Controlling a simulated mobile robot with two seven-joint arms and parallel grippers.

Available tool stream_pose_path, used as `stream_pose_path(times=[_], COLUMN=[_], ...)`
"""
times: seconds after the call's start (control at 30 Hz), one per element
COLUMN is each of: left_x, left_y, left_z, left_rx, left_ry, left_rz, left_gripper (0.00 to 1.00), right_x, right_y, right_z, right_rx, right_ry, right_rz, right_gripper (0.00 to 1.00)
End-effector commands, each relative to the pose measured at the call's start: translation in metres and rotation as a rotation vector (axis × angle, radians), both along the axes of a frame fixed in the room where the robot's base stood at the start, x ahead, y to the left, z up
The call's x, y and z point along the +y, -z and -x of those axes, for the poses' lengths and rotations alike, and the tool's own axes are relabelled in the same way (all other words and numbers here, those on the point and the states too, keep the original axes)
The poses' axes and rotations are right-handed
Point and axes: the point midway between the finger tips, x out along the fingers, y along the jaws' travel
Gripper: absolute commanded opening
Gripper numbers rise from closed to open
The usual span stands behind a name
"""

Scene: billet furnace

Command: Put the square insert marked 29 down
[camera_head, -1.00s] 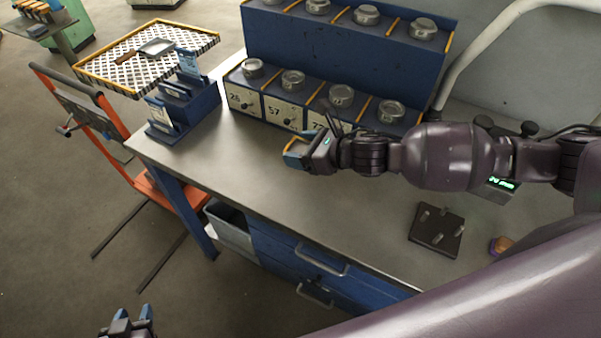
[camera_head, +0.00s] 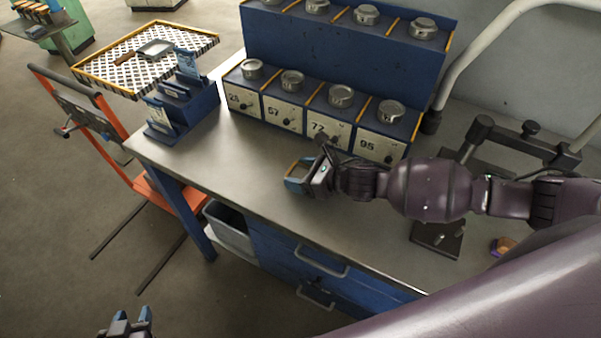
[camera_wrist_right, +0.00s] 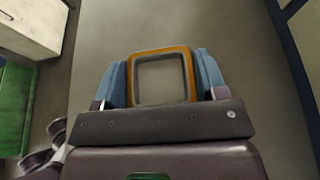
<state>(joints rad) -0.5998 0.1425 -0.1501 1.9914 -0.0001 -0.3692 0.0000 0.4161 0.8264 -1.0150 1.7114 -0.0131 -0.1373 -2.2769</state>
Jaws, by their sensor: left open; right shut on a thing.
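My right gripper (camera_head: 297,178) is shut on a square frame-like insert with an orange rim (camera_wrist_right: 190,75). In the right wrist view the insert sits between the two blue fingertips, with an open middle. No number is readable on it. In the head view the gripper points left over the grey bench top (camera_head: 245,160), in front of the blue rack; I cannot tell its height above the top. My left gripper (camera_head: 131,316) is open and empty at the bottom left, in front of the bench and over the floor.
A blue holder (camera_head: 182,108) with upright plates stands at the bench's left end. A dark pegged plate (camera_head: 438,238) and a dark clamp (camera_head: 520,140) are right. The front-left bench top is clear.

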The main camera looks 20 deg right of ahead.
Motion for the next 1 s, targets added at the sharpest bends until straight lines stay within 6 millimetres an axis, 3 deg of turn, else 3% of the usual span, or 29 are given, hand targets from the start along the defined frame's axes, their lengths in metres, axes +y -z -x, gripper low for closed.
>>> stream_pose_path(times=[0.27,0.3,0.43,0.77,1.0], left_x=[0.000,0.000,0.000,0.000,0.000], left_y=[0.002,0.002,0.002,0.001,0.002], left_z=[0.000,0.000,0.001,0.002,0.002], left_rx=[0.001,0.001,0.002,0.003,0.004], left_ry=[0.000,0.000,0.000,-0.001,-0.001], left_rz=[0.000,0.000,0.000,-0.001,-0.001], left_gripper=[0.43,0.43,0.43,0.43,0.43], right_x=[0.001,0.000,0.000,0.000,-0.020], right_y=[0.001,0.002,0.002,-0.001,-0.011], right_z=[-0.001,0.000,0.000,0.000,0.019], right_rx=[-0.004,0.001,0.001,0.000,0.001], right_ry=[-0.002,0.000,0.000,0.000,0.000], right_rz=[-0.002,0.001,0.001,0.000,0.002], right_gripper=[0.12,0.72,0.91,0.91,0.91])
